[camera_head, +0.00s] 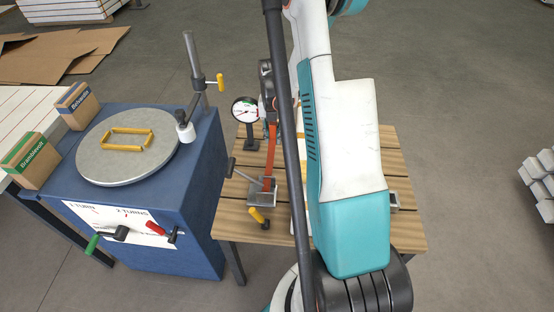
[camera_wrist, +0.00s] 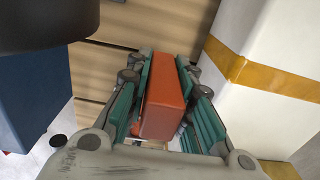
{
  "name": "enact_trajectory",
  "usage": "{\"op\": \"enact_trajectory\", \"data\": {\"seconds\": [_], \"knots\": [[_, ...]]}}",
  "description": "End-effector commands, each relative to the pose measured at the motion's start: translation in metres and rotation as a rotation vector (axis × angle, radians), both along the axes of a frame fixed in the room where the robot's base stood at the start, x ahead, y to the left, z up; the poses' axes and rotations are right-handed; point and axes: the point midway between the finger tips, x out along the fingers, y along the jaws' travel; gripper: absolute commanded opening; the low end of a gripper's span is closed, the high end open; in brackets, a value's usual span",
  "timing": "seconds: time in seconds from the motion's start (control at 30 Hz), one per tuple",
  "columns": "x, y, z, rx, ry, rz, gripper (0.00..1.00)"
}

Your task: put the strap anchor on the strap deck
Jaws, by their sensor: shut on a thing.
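In the wrist view my gripper (camera_wrist: 163,82) is shut on an orange-red block (camera_wrist: 165,105), its teal pads on both sides. The block looks like the strap anchor, but its lower end is hidden. In the head view I cannot make out my gripper clearly; my arm and a dark pole cover much of that area. An upright orange-red bar (camera_head: 271,150) shows left of the pole, above a grey clamp-like block (camera_head: 262,196) with a yellow handle. The slatted wooden table (camera_head: 237,222) lies beneath; I cannot tell which part is the strap deck.
A blue cabinet (camera_head: 204,235) with a round grey plate (camera_head: 95,165) and yellow frame (camera_head: 128,139) stands left of the table. A dial gauge (camera_head: 245,110) stands behind the clamp. A white box with a yellow band (camera_wrist: 265,75) is close right of my gripper.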

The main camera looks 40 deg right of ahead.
Motion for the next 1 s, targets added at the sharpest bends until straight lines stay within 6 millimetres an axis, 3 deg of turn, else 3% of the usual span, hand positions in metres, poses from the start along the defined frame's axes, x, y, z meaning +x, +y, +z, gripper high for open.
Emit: {"op": "enact_trajectory", "data": {"seconds": [0.03,0.1,0.23,0.53,0.77,1.0], "knots": [[0.0,0.0,-0.017,0.0,0.0,0.0,0.0],[0.0,0.0,-0.033,0.0,0.0,0.0,0.0],[0.0,0.0,-0.055,0.0,0.0,-0.001,0.0],[0.0,0.0,-0.075,0.0,0.0,-0.001,0.0],[0.0,0.0,-0.108,0.0,0.0,-0.001,0.0],[0.0,0.0,-0.108,0.0,0.0,-0.001,0.0]]}}
